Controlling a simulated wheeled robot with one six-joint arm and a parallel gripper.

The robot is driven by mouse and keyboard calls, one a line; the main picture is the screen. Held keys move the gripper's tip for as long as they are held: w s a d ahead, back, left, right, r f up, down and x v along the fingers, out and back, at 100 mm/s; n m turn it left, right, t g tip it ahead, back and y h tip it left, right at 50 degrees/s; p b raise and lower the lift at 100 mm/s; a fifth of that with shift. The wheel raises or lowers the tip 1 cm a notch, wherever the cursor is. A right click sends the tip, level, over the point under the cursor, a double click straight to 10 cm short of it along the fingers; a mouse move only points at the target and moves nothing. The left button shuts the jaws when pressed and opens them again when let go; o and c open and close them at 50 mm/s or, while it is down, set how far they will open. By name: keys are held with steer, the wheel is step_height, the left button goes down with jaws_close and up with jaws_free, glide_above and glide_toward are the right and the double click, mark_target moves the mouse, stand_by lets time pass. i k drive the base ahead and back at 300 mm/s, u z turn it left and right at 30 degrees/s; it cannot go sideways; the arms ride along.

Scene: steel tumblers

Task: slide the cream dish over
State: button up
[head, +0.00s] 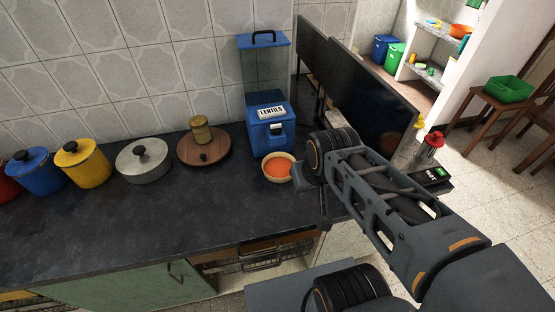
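The cream dish (277,181) stands on the dark worktop in the head view, in front of the blue lentils dispenser. It is small and round, with orange contents filling most of it. My gripper (302,178) is at the dish's right side, low over the worktop. Only a grey piece of it shows, beside the round wrist joint. I cannot tell whether it touches the dish. The fingertips are hidden or too small to make out, so their opening does not show.
The blue lentils dispenser (270,138) stands right behind the dish. A round wooden board (190,158) with a brass-coloured canister is to the left, then a grey lidded pot (143,165). Dark upright panels (365,98) rise behind my arm. The front left worktop is clear.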

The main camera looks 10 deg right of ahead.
mark_target(276, 165)
steer(key=z, duration=1.9)
steer(key=k, duration=0.75)
steer(key=u, duration=1.7)
steer(key=i, duration=0.5)
